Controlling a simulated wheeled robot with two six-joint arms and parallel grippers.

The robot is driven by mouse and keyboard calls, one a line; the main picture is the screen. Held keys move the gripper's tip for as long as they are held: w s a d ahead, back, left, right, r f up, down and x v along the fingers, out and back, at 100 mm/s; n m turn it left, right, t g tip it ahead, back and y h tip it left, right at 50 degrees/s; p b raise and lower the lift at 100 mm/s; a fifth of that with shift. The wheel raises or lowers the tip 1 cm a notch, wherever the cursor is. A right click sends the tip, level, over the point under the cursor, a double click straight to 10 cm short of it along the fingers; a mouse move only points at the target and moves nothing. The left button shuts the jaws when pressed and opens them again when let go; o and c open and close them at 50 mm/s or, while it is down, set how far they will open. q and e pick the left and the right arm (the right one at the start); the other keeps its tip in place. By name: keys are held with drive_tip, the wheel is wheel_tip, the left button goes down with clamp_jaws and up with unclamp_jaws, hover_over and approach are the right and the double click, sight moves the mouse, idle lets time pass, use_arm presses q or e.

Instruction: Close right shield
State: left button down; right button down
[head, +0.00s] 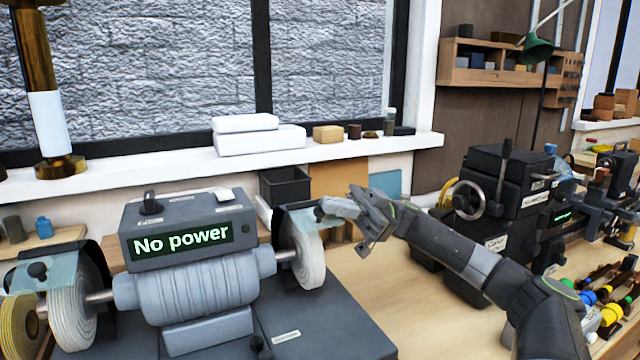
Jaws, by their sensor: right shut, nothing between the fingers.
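The right shield (301,219) is a pale bluish plate by the dark guard over the right wheel (310,262) of the grey grinding machine (190,285). My right gripper (326,208) reaches in from the right with its fingers shut and empty. Its fingertips are at the shield's right edge; I cannot tell whether they touch it. The fingers and hand hide part of the shield's right side. The left shield (22,277), with a dark knob, sits by the left wheel (72,318). My left gripper is out of view.
The machine's display (182,243) reads "No power". A black open box (285,187) stands behind the right wheel, below the window sill (120,178). A dark lathe-like machine (500,200) stands to the right. Bare wooden bench (365,285) lies below my right arm.

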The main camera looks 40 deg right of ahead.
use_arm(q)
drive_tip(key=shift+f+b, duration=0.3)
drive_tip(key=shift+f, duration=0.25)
use_arm(e)
drive_tip(key=shift+f+n+g, duration=0.25)
drive_tip(key=shift+n+g, duration=0.15)
drive_tip(key=shift+n, duration=0.2)
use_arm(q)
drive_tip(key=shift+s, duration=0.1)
